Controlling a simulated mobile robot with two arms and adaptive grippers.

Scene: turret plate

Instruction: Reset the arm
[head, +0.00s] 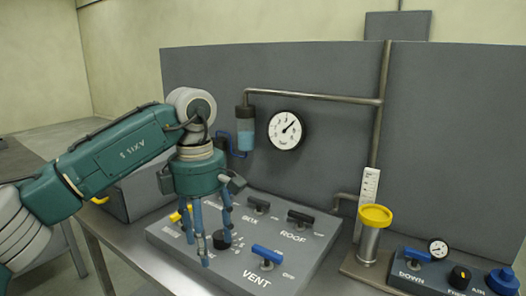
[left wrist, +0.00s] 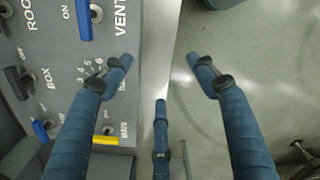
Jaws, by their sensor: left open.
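My left arm comes in from the left in the head view, green and grey. Its left gripper (head: 205,235) points down with its blue fingers spread, open and empty, over the left part of the grey control panel (head: 310,258). In the left wrist view the three fingers of the gripper (left wrist: 160,72) are apart with nothing between them. The panel (left wrist: 62,75) shows at the left there, and floor lies at the right. The fingers hide part of the panel in the head view; whether they touch it is hard to tell. My right gripper is not in view.
The panel has a blue VENT lever (head: 267,254), black levers such as ROOF (head: 300,218), and a black knob (head: 222,239). A yellow-topped post (head: 375,216), a second control box (head: 425,275) and a gauge (head: 286,130) are to the right. A pipe (head: 310,96) runs above.

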